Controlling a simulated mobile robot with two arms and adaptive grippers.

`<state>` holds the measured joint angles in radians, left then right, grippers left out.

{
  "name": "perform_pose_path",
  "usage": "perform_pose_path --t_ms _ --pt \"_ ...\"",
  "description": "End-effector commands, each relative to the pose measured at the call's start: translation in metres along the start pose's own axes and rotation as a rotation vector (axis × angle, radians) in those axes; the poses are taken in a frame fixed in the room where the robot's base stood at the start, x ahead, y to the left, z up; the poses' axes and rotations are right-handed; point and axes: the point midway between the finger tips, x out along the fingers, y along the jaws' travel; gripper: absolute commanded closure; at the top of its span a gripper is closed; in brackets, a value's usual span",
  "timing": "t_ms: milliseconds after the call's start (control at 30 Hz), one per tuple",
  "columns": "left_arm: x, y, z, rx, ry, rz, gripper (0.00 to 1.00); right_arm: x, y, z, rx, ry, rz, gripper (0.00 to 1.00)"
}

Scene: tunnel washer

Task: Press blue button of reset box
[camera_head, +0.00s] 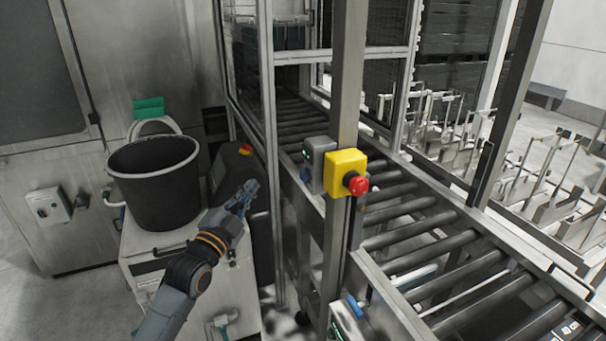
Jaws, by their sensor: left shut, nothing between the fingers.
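A grey box (320,158) is mounted on the metal post, left of a yellow box (345,165) with a red mushroom button (356,185). A small blue part (305,173) shows at the grey box's left side; its face is turned away, so I cannot tell if this is the reset box's button. Another blue part (355,307) shows low by the post, on a pale box (345,325). My left gripper (247,192) is shut and empty, left of the grey box and apart from it. My right gripper is out of view.
A roller conveyor (430,243) runs behind the post. A black bucket (155,190) stands on a white cabinet (240,290) at the left. A dark housing (232,165) with a red-orange button (246,149) is behind my left gripper. Metal frame posts stand close by.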

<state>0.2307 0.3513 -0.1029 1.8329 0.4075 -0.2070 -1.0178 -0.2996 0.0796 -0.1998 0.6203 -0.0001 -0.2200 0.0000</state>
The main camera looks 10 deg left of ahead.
Motion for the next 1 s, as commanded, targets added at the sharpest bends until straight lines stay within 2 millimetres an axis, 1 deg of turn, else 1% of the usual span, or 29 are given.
perform_pose_path --t_ms 233,367,467,800,1000 --pt "0.0 0.001 0.0 -0.001 -0.001 0.0 1.0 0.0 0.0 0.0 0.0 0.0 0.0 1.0" --pt "0.004 0.004 -0.003 -0.004 -0.001 0.0 1.0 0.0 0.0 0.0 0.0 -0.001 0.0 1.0" --pt "0.011 0.009 -0.007 -0.005 0.0 0.0 1.0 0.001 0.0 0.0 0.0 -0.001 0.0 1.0" --pt "0.044 0.033 -0.033 -0.006 0.0 0.0 1.0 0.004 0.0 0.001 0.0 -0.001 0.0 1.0" --pt "0.057 0.042 -0.041 -0.003 -0.001 0.001 1.0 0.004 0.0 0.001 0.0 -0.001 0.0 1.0"
